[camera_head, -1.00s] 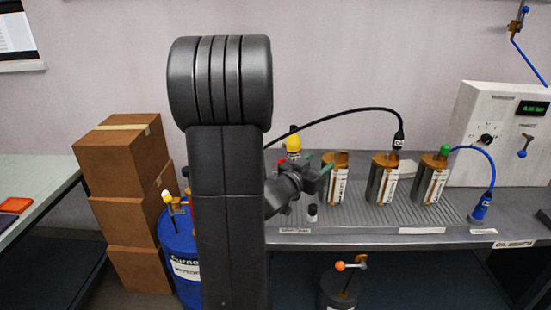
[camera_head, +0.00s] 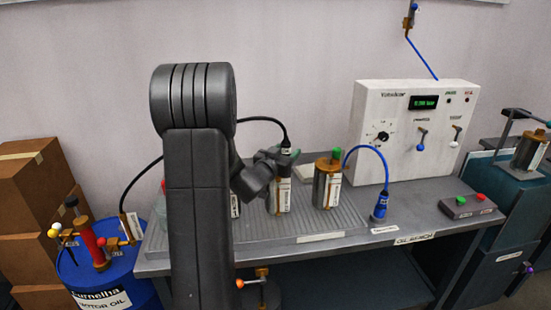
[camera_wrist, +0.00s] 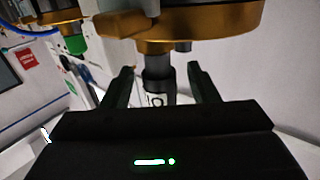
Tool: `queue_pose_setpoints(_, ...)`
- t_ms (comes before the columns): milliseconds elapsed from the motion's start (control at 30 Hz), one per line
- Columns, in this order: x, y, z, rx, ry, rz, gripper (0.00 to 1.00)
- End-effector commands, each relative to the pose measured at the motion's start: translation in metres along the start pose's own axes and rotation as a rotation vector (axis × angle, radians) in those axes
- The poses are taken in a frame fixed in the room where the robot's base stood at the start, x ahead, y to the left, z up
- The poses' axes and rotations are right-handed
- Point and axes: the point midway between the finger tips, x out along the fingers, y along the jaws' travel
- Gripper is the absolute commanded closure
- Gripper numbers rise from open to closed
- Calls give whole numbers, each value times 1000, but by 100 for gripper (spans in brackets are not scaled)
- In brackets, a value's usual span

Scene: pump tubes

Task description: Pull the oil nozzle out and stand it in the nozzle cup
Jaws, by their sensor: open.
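The oil nozzle (camera_head: 287,147) is black with a pale label, on the end of a black hose. It stands in the gold top of the middle canister (camera_head: 280,197). My gripper (camera_head: 279,156) is at the nozzle, just above that canister. In the wrist view the nozzle (camera_wrist: 156,90) shows between my two open fingers (camera_wrist: 160,78), below the gold canister top (camera_wrist: 190,25). I see a gap on the right side; I cannot tell whether either finger touches it. I cannot make out the nozzle cup; my arm hides part of the bench.
Right of it stands another canister (camera_head: 327,188) with a green knob and blue hose. A white control box (camera_head: 400,160) is behind. A blue drum (camera_head: 110,275) stands left.

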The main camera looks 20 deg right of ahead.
Motion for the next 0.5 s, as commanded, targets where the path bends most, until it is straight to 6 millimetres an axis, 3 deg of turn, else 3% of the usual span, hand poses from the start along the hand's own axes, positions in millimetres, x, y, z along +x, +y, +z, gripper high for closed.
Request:
queue_pose_setpoints(200,18,0,-1,-1,1,0,46)
queue_pose_setpoints(500,21,0,0,-1,1,-1,46)
